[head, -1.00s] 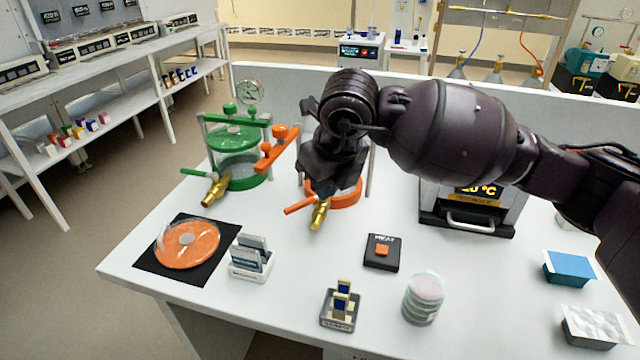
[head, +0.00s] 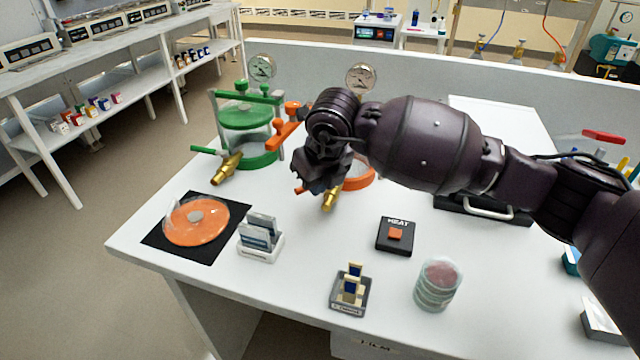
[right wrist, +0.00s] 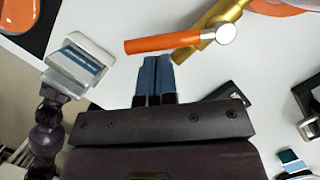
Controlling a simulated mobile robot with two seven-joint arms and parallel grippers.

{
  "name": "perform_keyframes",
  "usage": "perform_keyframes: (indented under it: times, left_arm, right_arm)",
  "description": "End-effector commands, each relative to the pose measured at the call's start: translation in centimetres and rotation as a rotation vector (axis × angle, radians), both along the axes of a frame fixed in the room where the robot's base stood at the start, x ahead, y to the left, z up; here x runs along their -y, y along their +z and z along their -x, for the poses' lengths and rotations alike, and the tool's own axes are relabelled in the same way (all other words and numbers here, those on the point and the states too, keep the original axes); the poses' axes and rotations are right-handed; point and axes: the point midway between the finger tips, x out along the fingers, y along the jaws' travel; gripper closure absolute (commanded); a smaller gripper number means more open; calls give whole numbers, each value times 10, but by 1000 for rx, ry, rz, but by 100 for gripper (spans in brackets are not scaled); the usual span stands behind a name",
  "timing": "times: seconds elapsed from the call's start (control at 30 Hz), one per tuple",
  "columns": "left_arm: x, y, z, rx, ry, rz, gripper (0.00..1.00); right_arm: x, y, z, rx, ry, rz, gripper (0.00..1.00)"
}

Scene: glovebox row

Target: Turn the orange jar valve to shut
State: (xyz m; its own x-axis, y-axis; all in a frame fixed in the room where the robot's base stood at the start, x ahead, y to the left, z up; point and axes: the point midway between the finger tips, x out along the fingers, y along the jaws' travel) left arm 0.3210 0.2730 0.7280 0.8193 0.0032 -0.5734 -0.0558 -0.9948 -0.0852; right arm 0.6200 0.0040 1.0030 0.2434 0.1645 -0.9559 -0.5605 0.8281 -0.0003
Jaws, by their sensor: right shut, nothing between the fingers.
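The orange jar (head: 359,181) stands on the white bench, largely hidden behind my right arm. Its brass valve body (head: 329,201) points to the front. The orange valve lever (right wrist: 160,42) sticks out to the left of the brass body (right wrist: 222,22) in the right wrist view; in the head view only its end (head: 299,190) shows beside my gripper. My right gripper (head: 321,188) is shut and empty, near the lever. In the wrist view its blue fingertips (right wrist: 156,60) appear just short of the lever's side, with a small gap; contact is not visible. My left gripper is out of view.
A green jar (head: 250,150) with its own green lever stands to the left. In front are an orange lid (head: 196,222) on a black mat, a slide rack (head: 260,240), a black HEAT box (head: 394,237) and stacked dishes (head: 436,287).

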Motion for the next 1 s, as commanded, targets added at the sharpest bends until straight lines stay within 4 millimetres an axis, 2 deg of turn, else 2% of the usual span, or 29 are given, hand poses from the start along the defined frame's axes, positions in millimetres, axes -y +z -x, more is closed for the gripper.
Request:
perform_keyframes:
  times: [0.33, 0.57, 0.77, 0.9, 1.0]
  left_arm:
    - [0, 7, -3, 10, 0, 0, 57]
    - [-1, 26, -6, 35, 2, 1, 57]
    - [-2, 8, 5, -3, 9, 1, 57]
    - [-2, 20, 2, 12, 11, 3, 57]
    - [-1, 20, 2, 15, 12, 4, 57]
  right_arm:
    - [-2, 3, -1, 2, -29, -1, 100]
    - [-13, 7, -9, 4, -221, 0, 100]
    - [-11, -1, -9, -1, -220, 0, 100]
    - [-16, 4, -14, 2, -312, 1, 100]
    - [-17, 1, -16, 0, -352, 1, 100]
